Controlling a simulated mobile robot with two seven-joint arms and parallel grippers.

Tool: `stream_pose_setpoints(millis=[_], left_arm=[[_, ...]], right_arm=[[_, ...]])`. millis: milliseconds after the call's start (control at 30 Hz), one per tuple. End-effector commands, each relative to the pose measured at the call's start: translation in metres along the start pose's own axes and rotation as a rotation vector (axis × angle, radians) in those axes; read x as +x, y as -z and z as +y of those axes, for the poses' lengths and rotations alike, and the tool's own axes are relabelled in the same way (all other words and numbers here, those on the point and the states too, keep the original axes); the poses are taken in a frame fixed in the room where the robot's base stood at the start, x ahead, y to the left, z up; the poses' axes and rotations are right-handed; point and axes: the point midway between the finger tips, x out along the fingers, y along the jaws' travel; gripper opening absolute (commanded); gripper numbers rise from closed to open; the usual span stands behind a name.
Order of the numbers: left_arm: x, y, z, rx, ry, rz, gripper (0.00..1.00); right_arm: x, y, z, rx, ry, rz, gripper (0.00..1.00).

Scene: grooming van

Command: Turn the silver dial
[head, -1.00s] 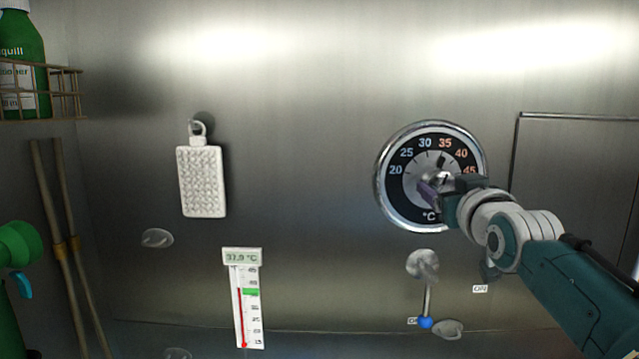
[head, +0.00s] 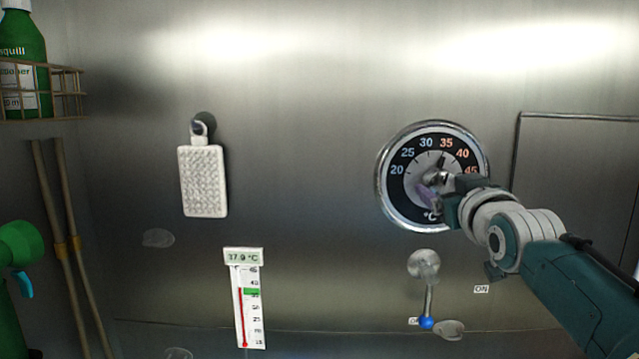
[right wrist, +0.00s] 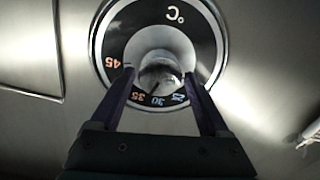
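The silver dial (head: 420,172) is a round knob on a black, chrome-rimmed scale in °C on the steel wall. Its dark pointer mark stands between 30 and 35. My right gripper (head: 436,186) is at the dial's face from the right and covers part of its lower right. In the right wrist view the dial's rounded middle (right wrist: 160,75) lies between the two fingers of my right gripper (right wrist: 160,80), which look spread with a narrow gap at each side. Contact cannot be made out. My left gripper is out of view.
A thermometer (head: 250,305) on the wall reads 37.9 °C, with a green marker. A lever with a blue tip (head: 427,322) hangs below the dial. A white textured pad (head: 203,181) hangs on the left. A wire rack (head: 62,92) holds a green bottle (head: 25,45).

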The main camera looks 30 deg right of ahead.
Motion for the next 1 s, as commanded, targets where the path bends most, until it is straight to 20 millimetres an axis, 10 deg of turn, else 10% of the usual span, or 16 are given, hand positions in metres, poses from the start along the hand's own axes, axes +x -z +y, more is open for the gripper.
stream_pose_setpoints(millis=[533,1000], left_arm=[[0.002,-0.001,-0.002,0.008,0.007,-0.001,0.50],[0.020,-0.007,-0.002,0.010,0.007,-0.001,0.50]], right_arm=[[-0.008,-0.001,-0.001,0.001,0.000,0.001,0.96],[-0.078,-0.002,0.000,0.001,0.000,0.000,0.96]])
